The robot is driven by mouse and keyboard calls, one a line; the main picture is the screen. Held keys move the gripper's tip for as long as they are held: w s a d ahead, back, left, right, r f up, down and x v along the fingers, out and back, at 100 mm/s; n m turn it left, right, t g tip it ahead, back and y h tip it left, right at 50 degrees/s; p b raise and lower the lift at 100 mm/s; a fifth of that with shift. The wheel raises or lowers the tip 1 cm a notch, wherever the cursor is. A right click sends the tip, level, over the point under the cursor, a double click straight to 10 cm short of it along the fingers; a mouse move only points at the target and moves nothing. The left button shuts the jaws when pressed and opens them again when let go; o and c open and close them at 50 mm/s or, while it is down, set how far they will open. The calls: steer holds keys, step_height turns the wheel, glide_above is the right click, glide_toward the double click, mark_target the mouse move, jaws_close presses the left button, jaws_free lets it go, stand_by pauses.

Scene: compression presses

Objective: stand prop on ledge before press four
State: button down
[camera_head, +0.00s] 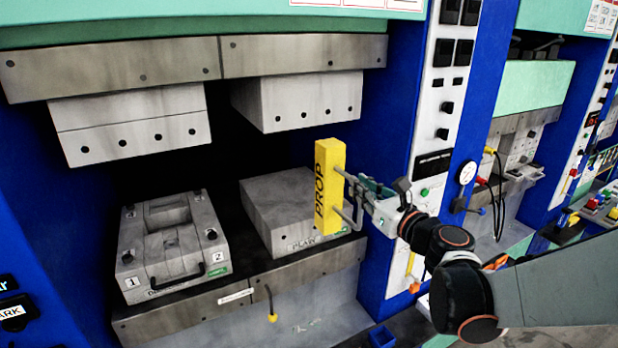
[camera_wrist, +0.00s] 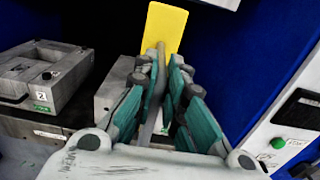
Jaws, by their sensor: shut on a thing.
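The prop (camera_head: 328,188) is an upright yellow block marked PROP, with a grey handle on its side. My gripper (camera_head: 364,196) is shut on that handle and holds the prop upright in front of the right block of the press. In the wrist view the prop (camera_wrist: 167,27) shows beyond my gripper (camera_wrist: 160,72), with the grey handle between the green pads. The ledge (camera_head: 180,311) is the grey metal front edge below the press opening. The prop's lower end appears in front of the right lower block, above the ledge. I cannot read a press number.
A mould marked 1 and 2 (camera_head: 168,243) sits at left in the opening, and a plain block (camera_head: 290,208) at right. Upper blocks (camera_head: 300,103) hang above. A blue column with a control panel (camera_head: 441,100) stands at right. A yellow-tipped lever (camera_head: 271,316) hangs below the ledge.

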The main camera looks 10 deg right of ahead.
steer(key=v, duration=0.4)
steer(key=shift+s, duration=0.2)
stand_by(0.3)
steer(key=shift+d+f, duration=0.1)
stand_by(0.4)
